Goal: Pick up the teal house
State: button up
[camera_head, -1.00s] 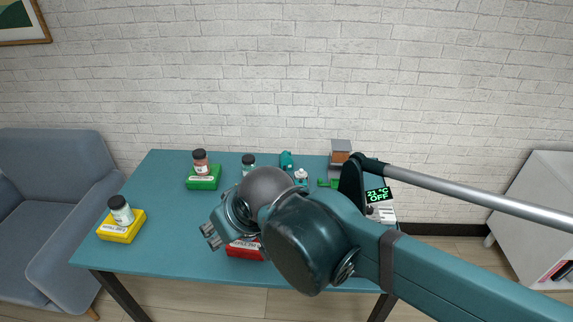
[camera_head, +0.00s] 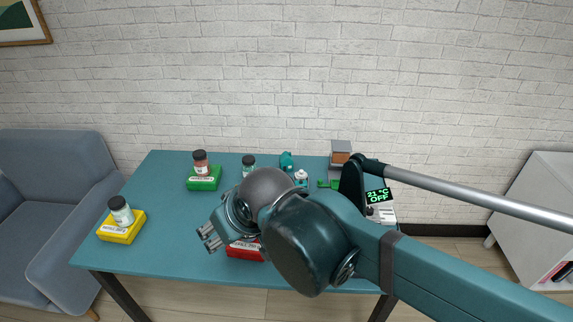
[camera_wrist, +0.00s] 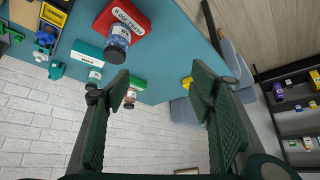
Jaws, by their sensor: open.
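A small teal piece (camera_head: 286,160) stands near the back edge of the table; it may be the teal house, but it is too small to make out its shape. A similar teal piece (camera_wrist: 56,70) shows at the left of the wrist view. My gripper (camera_head: 210,236) is over the front of the table, left of and nearer than the teal piece. In the wrist view my gripper (camera_wrist: 160,84) has its two dark green fingers wide apart with nothing held between them. My arm hides part of the table's middle and right.
Jars stand on a green box (camera_head: 204,183) and a yellow box (camera_head: 121,232). A red box (camera_head: 244,251) lies beside my gripper. A white-capped item (camera_head: 301,174) is close to the teal piece. A temperature display (camera_head: 378,196) is at right. The table's left middle is clear.

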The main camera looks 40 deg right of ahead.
jog(key=w+d+r+m+h, duration=0.1)
jog(key=w+d+r+m, duration=0.1)
jog(key=w+d, duration=0.8)
jog(key=m+g+h+p, duration=0.2)
jog(key=m, duration=0.3)
send_near(287, 157)
jog(key=x, duration=0.5)
jog(key=shift+w+a, duration=0.3)
jog(key=shift+w, duration=0.1)
jog(key=shift+d+f, duration=0.4)
jog(key=shift+d, duration=0.05)
